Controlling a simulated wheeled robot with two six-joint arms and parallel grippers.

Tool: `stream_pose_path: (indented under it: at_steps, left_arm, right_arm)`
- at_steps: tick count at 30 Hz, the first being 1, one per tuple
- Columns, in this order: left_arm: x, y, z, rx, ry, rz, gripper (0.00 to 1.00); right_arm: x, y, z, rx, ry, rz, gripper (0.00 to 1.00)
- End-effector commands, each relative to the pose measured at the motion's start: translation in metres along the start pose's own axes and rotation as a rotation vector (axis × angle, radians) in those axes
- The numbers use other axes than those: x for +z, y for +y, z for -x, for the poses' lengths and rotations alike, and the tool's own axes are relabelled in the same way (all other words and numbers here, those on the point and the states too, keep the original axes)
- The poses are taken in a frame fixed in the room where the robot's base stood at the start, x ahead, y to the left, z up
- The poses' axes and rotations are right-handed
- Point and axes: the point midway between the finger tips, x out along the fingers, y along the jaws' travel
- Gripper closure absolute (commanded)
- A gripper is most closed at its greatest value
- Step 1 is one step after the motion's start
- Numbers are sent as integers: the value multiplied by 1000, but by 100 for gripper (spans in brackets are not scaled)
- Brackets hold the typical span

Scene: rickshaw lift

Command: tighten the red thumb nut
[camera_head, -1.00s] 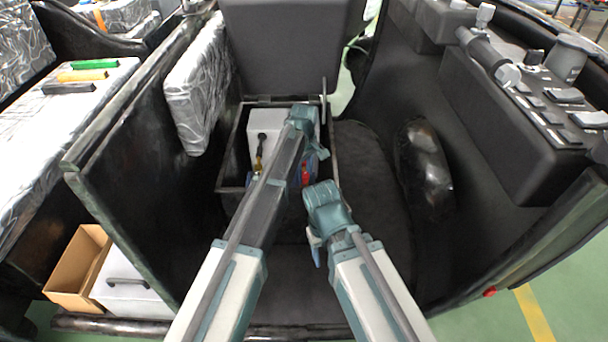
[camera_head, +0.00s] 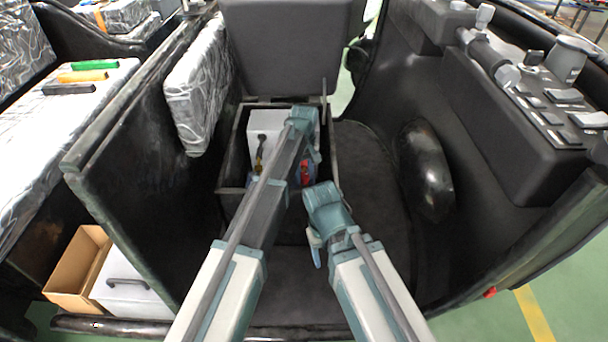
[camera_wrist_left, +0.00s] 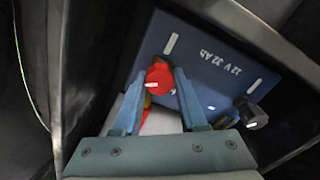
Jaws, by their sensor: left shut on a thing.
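The red thumb nut (camera_wrist_left: 158,78) sits at the end of the blue battery (camera_wrist_left: 215,62), which is marked 12 V 32 Ah. In the left wrist view my left gripper (camera_wrist_left: 160,86) has its blue fingers on either side of the nut and is shut on it. In the head view a bit of red nut (camera_head: 305,174) shows beside my left wrist, down in the open black box; the fingertips are mostly hidden there. My right gripper (camera_head: 316,246) hangs low, away from the nut; its jaw opening is not clear.
A black knob (camera_wrist_left: 251,113) stands on the battery's other end. The black box (camera_head: 232,190) also holds a white block (camera_head: 266,122) with a black-and-yellow piece before it. Dark side panels close in on the left and right. The floor right of the box is clear.

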Motion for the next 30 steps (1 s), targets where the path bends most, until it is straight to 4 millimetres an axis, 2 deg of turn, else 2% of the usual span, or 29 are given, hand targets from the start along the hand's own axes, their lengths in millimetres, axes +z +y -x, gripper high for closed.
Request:
stream_pose_path:
  at_steps: [30]
  left_arm:
    - [1,0,0,0,-2,-965,100]
  right_arm:
    - [0,0,0,0,0,0,40]
